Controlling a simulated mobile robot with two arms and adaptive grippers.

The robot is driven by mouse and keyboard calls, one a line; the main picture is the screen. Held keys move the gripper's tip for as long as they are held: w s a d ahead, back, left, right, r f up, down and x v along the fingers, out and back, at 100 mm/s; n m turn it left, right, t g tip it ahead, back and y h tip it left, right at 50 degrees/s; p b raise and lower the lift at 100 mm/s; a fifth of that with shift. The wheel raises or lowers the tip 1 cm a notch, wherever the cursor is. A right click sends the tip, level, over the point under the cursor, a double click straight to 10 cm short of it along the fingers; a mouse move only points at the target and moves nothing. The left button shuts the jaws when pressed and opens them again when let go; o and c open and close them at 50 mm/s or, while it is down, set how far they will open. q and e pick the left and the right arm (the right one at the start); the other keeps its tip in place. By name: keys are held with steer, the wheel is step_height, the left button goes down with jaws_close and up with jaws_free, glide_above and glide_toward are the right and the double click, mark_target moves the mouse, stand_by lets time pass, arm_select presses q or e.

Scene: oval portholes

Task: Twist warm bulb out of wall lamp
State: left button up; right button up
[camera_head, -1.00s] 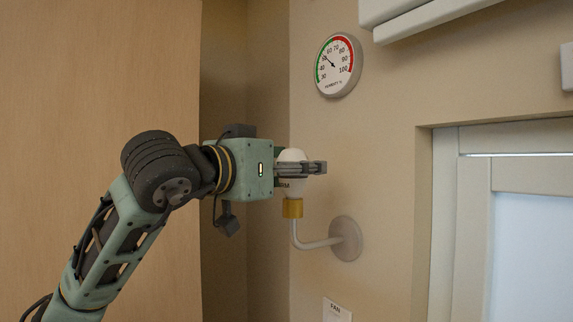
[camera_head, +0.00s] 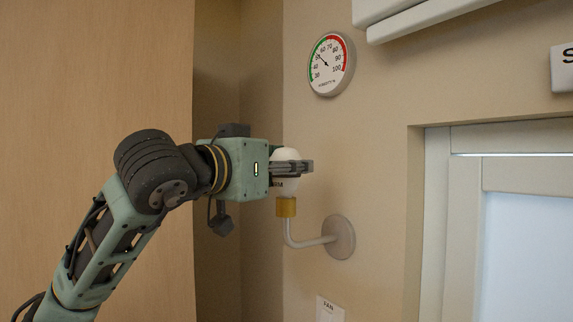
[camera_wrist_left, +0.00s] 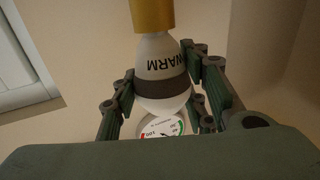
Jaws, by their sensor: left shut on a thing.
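The warm bulb (camera_head: 284,158) is white, with a dark band and the word WARM, which reads upside down in the left wrist view (camera_wrist_left: 162,58). It stands upright, its narrow end at the brass-coloured socket (camera_head: 286,207) of the wall lamp. The lamp's bent white arm (camera_head: 312,241) runs to a round plate (camera_head: 339,237) on the wall. My left gripper (camera_head: 296,167) is shut on the bulb, with a finger on either side of it in the left wrist view (camera_wrist_left: 161,88). Whether the bulb's thread is still in the socket is hidden. My right gripper is not in view.
A round humidity dial (camera_head: 331,65) hangs on the wall above the lamp. A small label (camera_head: 329,309) is below it. A recessed window or door frame (camera_head: 465,220) is at the right, with a white box (camera_head: 425,15) above. A wooden panel (camera_head: 95,80) fills the left.

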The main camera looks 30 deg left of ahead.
arm_select(q)
steer(key=shift+n+y+p, duration=0.5)
steer(key=shift+y+p, duration=0.05)
steer(key=shift+y, duration=0.25)
steer(key=shift+n+y+p, duration=0.8)
steer(key=shift+y+p, duration=0.05)
steer(key=shift+y, duration=0.35)
steer(key=shift+d+y, duration=0.1)
steer(key=shift+y, duration=0.2)
steer(key=shift+r+n+g+y+p, duration=0.1)
steer(key=shift+n+g+y+p, duration=0.2)
steer(key=shift+n+y+p, duration=0.15)
steer(key=shift+n+y, duration=0.45)
steer(key=shift+y, duration=0.2)
steer(key=shift+w, duration=0.1)
